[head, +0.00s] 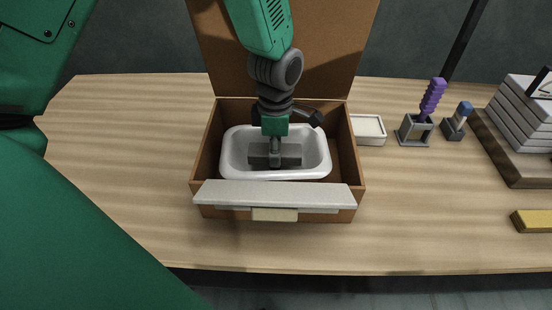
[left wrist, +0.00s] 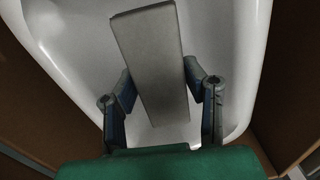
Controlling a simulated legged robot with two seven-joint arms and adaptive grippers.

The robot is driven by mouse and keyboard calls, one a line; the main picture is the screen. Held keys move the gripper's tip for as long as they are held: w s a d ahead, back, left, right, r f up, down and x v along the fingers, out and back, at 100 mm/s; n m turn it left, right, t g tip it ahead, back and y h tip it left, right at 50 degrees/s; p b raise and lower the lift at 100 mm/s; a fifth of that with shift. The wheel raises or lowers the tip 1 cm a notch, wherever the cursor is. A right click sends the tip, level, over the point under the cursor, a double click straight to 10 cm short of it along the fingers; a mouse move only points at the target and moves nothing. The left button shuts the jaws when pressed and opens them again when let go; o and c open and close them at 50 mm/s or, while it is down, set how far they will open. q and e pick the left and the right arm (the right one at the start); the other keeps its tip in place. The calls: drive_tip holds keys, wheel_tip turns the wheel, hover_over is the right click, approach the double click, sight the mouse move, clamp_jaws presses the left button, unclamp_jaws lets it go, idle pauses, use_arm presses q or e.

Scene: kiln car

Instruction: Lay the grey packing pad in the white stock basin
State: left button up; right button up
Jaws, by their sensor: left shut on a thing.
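The grey packing pad (head: 290,158) is inside the white stock basin (head: 229,163), low down near its floor. My left gripper (head: 275,155) reaches straight down into the basin and is shut on the pad. In the left wrist view the pad (left wrist: 152,62) sits lengthwise between the two fingers (left wrist: 158,92), and the basin's white wall (left wrist: 246,60) curves around it. I cannot tell whether the pad touches the basin floor. My right gripper is not in view.
The basin stands in an open brown box (head: 357,185) with its lid (head: 225,60) raised behind. A pale slab (head: 275,194) lies along the box's front edge. To the right are a white tray (head: 369,130), a purple-handled tool (head: 432,98) in a stand, stacked slabs (head: 520,115) and a yellow bar (head: 533,221).

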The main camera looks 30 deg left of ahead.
use_arm(q)
drive_tip(key=shift+f, duration=1.45)
drive_tip(key=shift+f, duration=0.1)
drive_tip(key=o, duration=0.7)
drive_tip(key=shift+c, duration=0.2)
wheel_tip(320, 180, up, 12)
drive_tip(key=shift+w+r+p, duration=0.15)
drive_tip(key=shift+p, duration=0.5)
